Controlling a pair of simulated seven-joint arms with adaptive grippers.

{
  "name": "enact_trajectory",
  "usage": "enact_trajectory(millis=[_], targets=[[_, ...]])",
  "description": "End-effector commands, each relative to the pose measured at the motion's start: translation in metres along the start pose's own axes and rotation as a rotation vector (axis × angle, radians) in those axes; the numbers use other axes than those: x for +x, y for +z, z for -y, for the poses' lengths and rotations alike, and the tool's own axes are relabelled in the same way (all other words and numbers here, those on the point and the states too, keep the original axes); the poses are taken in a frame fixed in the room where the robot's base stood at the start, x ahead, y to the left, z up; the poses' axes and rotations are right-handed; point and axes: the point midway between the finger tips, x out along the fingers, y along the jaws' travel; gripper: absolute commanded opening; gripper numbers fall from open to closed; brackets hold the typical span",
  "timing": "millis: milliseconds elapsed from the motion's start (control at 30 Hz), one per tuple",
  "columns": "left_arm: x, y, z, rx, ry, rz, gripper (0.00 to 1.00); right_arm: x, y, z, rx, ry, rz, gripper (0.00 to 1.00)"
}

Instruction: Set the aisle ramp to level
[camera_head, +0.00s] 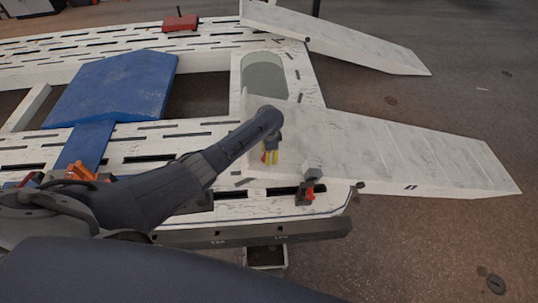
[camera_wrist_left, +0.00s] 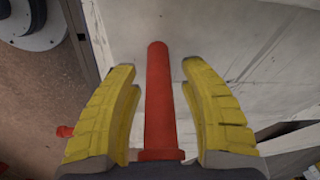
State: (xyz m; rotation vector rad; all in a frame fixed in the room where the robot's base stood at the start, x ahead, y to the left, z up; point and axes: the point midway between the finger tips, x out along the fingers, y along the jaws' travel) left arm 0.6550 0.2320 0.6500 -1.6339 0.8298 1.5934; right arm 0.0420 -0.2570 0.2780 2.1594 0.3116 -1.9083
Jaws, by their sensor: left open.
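A pale, worn ramp (camera_head: 420,155) extends right from the near end of the white slotted frame bench and slopes toward the floor. A second pale ramp (camera_head: 340,38) extends from the far side. I cannot tell which one is the aisle ramp. My left gripper (camera_head: 270,156) is over the near ramp's inner end, with its yellow fingers pointing down. In the left wrist view, the left gripper (camera_wrist_left: 160,67) is open, with one finger on each side of a red rod-shaped handle (camera_wrist_left: 159,100). Gaps show between fingers and handle. My right gripper is not in view.
A grey block with an orange part (camera_head: 311,178) stands on the bench's near edge, right of the gripper. A blue panel (camera_head: 115,88) lies across the frame at left. A red box (camera_head: 180,22) sits on the far rail. The floor at right is mostly clear.

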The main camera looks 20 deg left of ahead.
Motion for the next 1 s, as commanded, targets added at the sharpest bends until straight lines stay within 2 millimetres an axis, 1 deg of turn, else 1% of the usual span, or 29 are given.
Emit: enact_trajectory(millis=[33,67,400,467,900,967,1000], targets=[[0.0,0.0,0.0,0.0,0.0,0.0,0.43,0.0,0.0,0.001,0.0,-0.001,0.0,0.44],[0.0,0.0,0.0,0.0,0.0,0.0,0.46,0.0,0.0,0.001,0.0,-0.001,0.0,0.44],[0.0,0.0,0.0,0.0,0.0,0.0,0.07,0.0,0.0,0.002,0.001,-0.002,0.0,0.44],[0.0,0.0,0.0,0.0,0.0,0.0,0.0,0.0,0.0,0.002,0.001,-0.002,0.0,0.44],[0.001,0.001,0.0,-0.001,0.001,0.0,0.0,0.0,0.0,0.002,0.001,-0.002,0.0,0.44],[0.004,0.005,0.0,-0.006,0.003,-0.003,0.0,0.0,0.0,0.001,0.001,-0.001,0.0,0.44],[0.008,0.011,0.001,-0.013,0.006,-0.01,0.0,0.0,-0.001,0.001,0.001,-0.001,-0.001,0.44]])
